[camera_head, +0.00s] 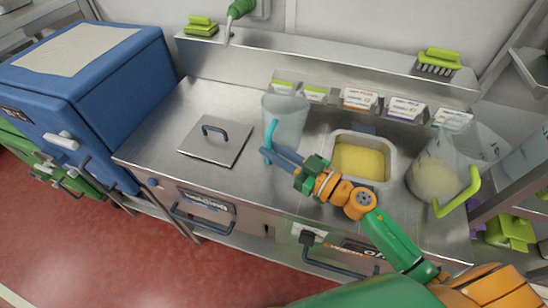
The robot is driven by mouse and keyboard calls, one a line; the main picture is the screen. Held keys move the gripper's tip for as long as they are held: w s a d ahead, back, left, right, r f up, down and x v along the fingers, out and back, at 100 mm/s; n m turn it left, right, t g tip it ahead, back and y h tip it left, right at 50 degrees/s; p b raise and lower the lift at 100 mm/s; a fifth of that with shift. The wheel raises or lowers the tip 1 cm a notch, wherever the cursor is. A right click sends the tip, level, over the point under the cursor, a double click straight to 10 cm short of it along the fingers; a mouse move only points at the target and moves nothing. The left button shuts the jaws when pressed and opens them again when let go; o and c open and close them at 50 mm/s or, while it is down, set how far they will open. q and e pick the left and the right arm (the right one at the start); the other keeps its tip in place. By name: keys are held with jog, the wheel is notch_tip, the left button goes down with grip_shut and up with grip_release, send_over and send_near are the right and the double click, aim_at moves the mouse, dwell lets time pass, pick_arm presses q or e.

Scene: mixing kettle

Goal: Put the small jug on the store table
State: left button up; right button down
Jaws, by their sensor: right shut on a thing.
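The small jug (288,125) is clear, looks empty, and has a light blue handle. It is upright at the back middle of the steel counter; I cannot tell whether it rests on the counter or is held just above it. My right gripper (272,154) reaches in from the lower right and is shut on the jug's handle, at the jug's front left side. The fingers partly hide the handle. Which surface is the store table is not clear from this view. My left gripper is not in view.
A square pan of yellow contents (358,160) is sunk in the counter (175,120). A bigger jug with a green handle (440,172) stands right of it. A steel lid (215,142) lies left. Labelled cards (360,98) line the back. A blue chest (95,90) is far left.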

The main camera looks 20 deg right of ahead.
jog(key=shift+s+a+f, duration=0.1)
jog(key=shift+f, duration=0.65)
jog(key=c, duration=0.8)
grip_release()
jog(key=shift+c, duration=0.2)
jog(key=shift+r, duration=0.15)
jog(key=b+v, duration=0.2)
jog(key=v, duration=1)
jog(key=shift+r+b, duration=0.3)
jog(key=shift+r, duration=0.15)
